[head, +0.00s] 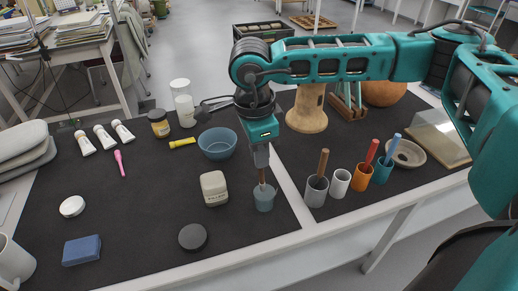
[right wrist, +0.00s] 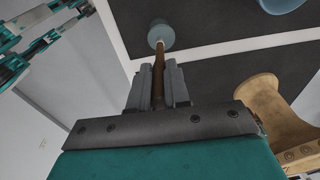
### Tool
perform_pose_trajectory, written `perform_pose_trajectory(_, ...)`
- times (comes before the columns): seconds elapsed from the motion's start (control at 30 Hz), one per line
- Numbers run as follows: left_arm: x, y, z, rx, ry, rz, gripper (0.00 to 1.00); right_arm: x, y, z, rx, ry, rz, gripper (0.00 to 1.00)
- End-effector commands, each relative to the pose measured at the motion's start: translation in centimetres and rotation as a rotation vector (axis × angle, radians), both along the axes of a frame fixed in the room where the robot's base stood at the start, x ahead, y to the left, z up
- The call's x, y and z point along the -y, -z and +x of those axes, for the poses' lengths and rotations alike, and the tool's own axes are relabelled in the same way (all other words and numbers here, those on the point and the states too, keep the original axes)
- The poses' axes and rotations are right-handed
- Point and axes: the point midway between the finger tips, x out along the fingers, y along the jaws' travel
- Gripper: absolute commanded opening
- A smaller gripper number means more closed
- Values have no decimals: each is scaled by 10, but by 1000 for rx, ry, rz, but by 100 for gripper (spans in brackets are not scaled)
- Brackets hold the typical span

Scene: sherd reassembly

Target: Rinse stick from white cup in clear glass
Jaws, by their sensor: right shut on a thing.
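My right gripper (head: 262,160) points down and is shut on a brown stick (head: 262,178). The stick also shows between the fingers in the right wrist view (right wrist: 158,75). The stick's lower end is at the mouth of the clear glass (head: 264,199), which looks bluish and stands upright on the dark mat. In the right wrist view the stick's pale tip lies over the glass (right wrist: 160,32); how deep it sits I cannot tell. The white cup (head: 340,184) stands to the right with no stick showing in it. My left gripper is not in view.
A grey cup (head: 315,192) with a brown stick, an orange cup (head: 361,178) and a teal cup (head: 382,169) stand right of the glass. The mat's front left middle is mostly clear.

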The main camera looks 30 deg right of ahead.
Motion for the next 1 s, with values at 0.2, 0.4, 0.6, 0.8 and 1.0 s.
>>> perform_pose_trajectory(0.2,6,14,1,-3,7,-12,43,2,22,0,-1,0,0,0)
perform_pose_trajectory(0.4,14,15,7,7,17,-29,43,3,37,1,-1,0,0,0)
perform_pose_trajectory(0.6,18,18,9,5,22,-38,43,5,49,1,0,-1,0,0)
perform_pose_trajectory(0.8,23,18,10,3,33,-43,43,5,54,2,0,-1,0,0)
perform_pose_trajectory(1.0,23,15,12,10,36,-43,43,6,55,2,0,-1,0,0)
